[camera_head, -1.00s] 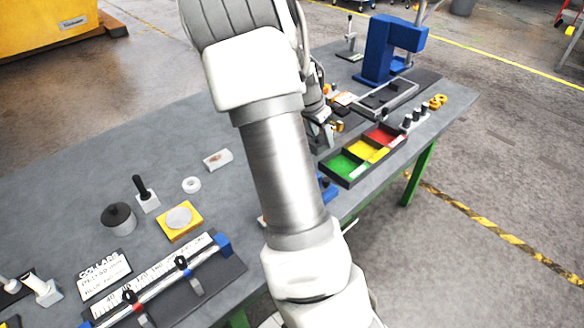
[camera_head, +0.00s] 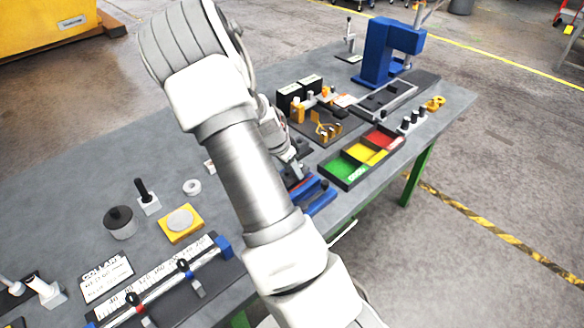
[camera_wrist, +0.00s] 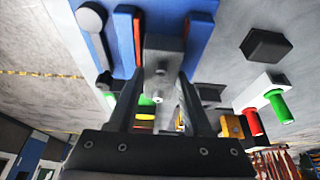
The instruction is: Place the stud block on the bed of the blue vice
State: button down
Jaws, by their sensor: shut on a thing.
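The blue vice (camera_head: 319,196) stands near the front edge of the bench in the head view, partly hidden by my arm. In the wrist view the vice (camera_wrist: 124,22) fills the top, with reddish strips on its jaws and a grey handle at left. My gripper (camera_wrist: 163,80) is shut on the grey stud block (camera_wrist: 163,58), which lies in line with the gap between the vice jaws. I cannot tell whether the block touches the bed. In the head view my gripper (camera_head: 294,168) is just behind the vice, and the block is hidden.
A tray with green, yellow and red compartments (camera_head: 325,168) stands close to the right of the vice. A dark board with yellow parts (camera_head: 318,128) lies behind. A rail fixture (camera_head: 165,280) is at front left. A dark block (camera_wrist: 266,44) shows at right in the wrist view.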

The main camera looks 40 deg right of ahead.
jog(key=shift+f+b, duration=0.6)
jog(key=shift+b, duration=0.05)
jog(key=shift+c, duration=1.6)
grip_release()
jog(key=shift+r, duration=0.1)
jog(key=shift+r+p, duration=0.65)
jog(key=shift+p, duration=0.1)
jog(key=v, duration=1.2)
jog(key=s+a+r+n+t+y, duration=0.1)
jog(key=s+a+r+n+y, duration=0.1)
jog(key=s+a+r+n, duration=0.4)
jog(key=s+a+r+n+t+y, duration=0.15)
jog(key=a+r, duration=0.25)
jog(key=a, duration=0.4)
jog(key=s+a+r+n+t, duration=0.1)
jog(key=s+a+r+n, duration=0.1)
jog(key=s+a+n, duration=0.2)
jog(key=s+a+r+n+t+y, duration=0.1)
jog(key=s+a+r+n, duration=0.2)
jog(key=s, duration=0.4)
jog(key=a+n, duration=0.1)
jog(key=n, duration=0.1)
jog(key=shift+s+a+r+n+t, duration=0.15)
jog(key=shift+s+r+n+t, duration=0.1)
jog(key=shift+r+n+t, duration=0.1)
